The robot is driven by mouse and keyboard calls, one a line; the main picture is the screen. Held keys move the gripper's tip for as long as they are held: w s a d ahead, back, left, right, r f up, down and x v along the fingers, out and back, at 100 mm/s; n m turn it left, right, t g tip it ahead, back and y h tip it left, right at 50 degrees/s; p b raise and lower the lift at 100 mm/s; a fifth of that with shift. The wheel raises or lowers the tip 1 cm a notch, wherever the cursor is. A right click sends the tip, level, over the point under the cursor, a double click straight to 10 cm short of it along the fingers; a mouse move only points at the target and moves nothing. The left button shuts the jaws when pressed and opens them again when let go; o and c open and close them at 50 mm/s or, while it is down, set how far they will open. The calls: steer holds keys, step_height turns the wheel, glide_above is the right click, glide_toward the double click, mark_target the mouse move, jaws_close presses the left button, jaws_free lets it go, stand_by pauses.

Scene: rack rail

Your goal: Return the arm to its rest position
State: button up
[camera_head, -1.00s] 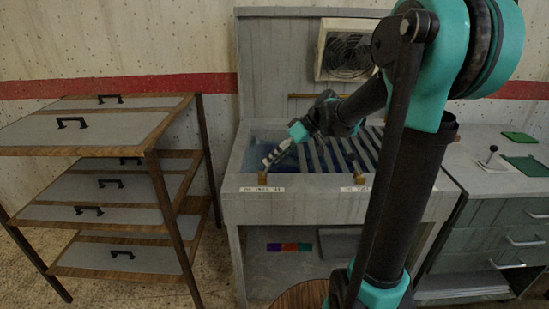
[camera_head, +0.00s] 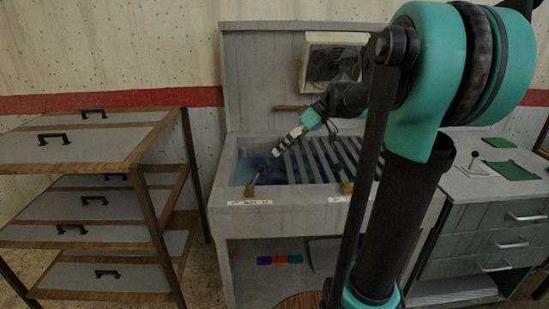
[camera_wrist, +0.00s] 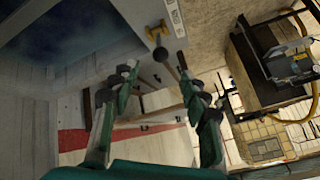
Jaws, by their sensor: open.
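My gripper (camera_head: 286,146) hangs over the grey basin unit (camera_head: 222,190) in the head view, reached by my teal and black arm. Its fingers point down and left. In the wrist view my gripper (camera_wrist: 158,80) shows two spread fingers with nothing between them. A brass fitting (camera_head: 250,191) with a thin lever stands on the basin's front rim at the left. It also shows in the wrist view (camera_wrist: 156,32), with a dark ball end beyond the fingertips. My gripper appears apart from it.
Slats (camera_head: 325,158) span the basin's right part; bluish liquid shows at left. A second fitting (camera_head: 347,187) sits on the front rim. A shelf rack (camera_head: 150,215) stands left, a drawer cabinet (camera_head: 480,240) right. A fan box (camera_head: 330,62) is behind. Coloured blocks (camera_head: 280,260) lie below.

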steer(key=shift+d+r, duration=0.35)
steer(key=shift+r, duration=0.05)
